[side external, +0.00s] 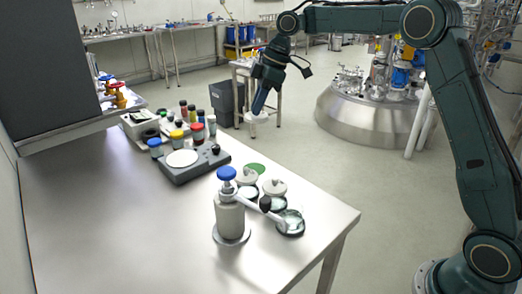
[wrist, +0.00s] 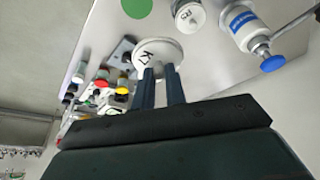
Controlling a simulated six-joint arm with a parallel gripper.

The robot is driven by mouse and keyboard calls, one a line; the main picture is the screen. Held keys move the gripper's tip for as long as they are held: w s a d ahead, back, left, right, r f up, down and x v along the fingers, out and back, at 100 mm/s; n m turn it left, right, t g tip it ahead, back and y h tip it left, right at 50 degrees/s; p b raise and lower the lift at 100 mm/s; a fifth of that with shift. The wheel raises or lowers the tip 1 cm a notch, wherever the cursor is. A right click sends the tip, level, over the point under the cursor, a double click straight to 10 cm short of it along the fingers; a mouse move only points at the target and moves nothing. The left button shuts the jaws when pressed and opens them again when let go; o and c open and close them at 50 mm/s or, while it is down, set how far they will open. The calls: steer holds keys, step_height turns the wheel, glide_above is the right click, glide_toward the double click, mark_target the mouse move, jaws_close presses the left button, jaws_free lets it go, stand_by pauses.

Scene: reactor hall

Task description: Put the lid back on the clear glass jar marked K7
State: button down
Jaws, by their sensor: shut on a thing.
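My gripper (side external: 260,106) is shut on a round white lid (side external: 258,120), holding it in the air beyond the table's far right edge. In the wrist view the lid (wrist: 150,52) sits at the tips of my fingers (wrist: 164,74), and its top reads K7. In the side view an open clear glass jar (side external: 290,224) stands near the table's right edge, beside the dispenser nozzle. Two glass jars with white knobbed lids (side external: 246,177) (side external: 274,188) stand behind it. No mark on the open jar is readable. My gripper is well away from the jars.
A blue-capped dispenser bottle (side external: 229,211) stands close to the open jar, its spout reaching toward it. A green disc (side external: 257,168) lies behind the lidded jars. A scale (side external: 196,167) and several small bottles stand at the back. The table's front left (side external: 110,235) is clear.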

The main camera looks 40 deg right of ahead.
steer(key=s+a+f+n+g, duration=0.1)
steer(key=s+a+f+n, duration=0.1)
steer(key=s, duration=0.4)
steer(key=s+a+f+n+g, duration=0.1)
steer(key=s+a+f+n, duration=0.1)
steer(key=s+n, duration=0.2)
steer(key=s+a+f+n+g, duration=0.1)
steer(key=s+a+f+n, duration=0.1)
steer(key=s, duration=0.7)
steer(key=shift+s+a+n+g+y, duration=0.2)
steer(key=shift+a+n+g+y, duration=0.25)
steer(key=shift+n, duration=0.45)
steer(key=shift+a+f, duration=0.1)
steer(key=shift+f, duration=0.2)
steer(key=shift+f, duration=2.95)
steer(key=shift+f, duration=0.2)
steer(key=c, duration=0.9)
jaws_free()
steer(key=shift+r, duration=0.15)
